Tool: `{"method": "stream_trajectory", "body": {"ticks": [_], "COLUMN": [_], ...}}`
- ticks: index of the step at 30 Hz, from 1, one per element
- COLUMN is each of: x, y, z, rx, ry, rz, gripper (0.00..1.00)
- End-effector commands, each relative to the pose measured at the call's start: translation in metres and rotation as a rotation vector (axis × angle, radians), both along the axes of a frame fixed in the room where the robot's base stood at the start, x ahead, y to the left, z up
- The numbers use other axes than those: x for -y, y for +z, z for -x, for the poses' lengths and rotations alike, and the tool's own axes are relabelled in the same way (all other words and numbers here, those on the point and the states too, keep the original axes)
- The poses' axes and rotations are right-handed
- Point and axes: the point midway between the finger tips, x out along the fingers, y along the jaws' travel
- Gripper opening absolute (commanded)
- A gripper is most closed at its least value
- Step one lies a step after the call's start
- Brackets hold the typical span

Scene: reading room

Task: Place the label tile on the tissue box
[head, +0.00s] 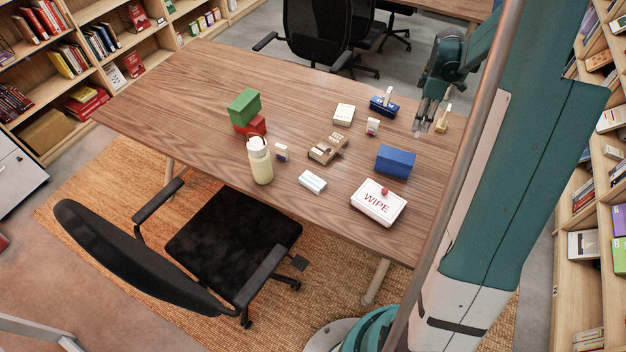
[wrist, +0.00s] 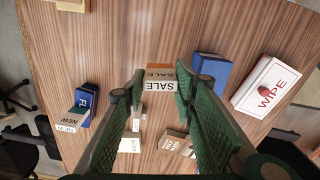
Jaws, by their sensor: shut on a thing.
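The label tile (wrist: 160,80), lettered SALE with a tan face and a white face, sits between my gripper's two green-padded fingers (wrist: 160,88) in the wrist view. My gripper is shut on it. In the head view my gripper (head: 425,120) hangs over the right part of the table; I cannot make out the tile there. No box is clearly marked as tissue. The white box lettered WIPE (head: 378,203), with a red knob, seems the closest match. It lies flat near the table's front right edge, and also shows at the right of the wrist view (wrist: 265,90), apart from my gripper.
A blue box (head: 395,161) stands between my gripper and the WIPE box. A lettered blue block (head: 383,105) and a yellow block (head: 441,125) flank my gripper. A cream bottle (head: 260,163) and stacked green box (head: 243,106) stand left. The table's left part is clear.

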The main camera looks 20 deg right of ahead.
Motion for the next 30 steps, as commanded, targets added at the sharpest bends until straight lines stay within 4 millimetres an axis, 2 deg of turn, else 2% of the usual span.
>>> {"method": "stream_trajectory", "body": {"ticks": [1, 13, 20, 30], "x": [-0.016, -0.126, -0.188, -0.276], "y": [0.001, 0.007, 0.01, 0.014], "z": [-0.004, -0.021, -0.022, -0.013], "rx": [0.0, 0.0, 0.0, 0.0], "ry": [0.023, 0.176, 0.266, 0.397], "rz": [0.0, 0.0, 0.0, 0.0], "gripper": [0.15, 0.15, 0.15, 0.15]}}
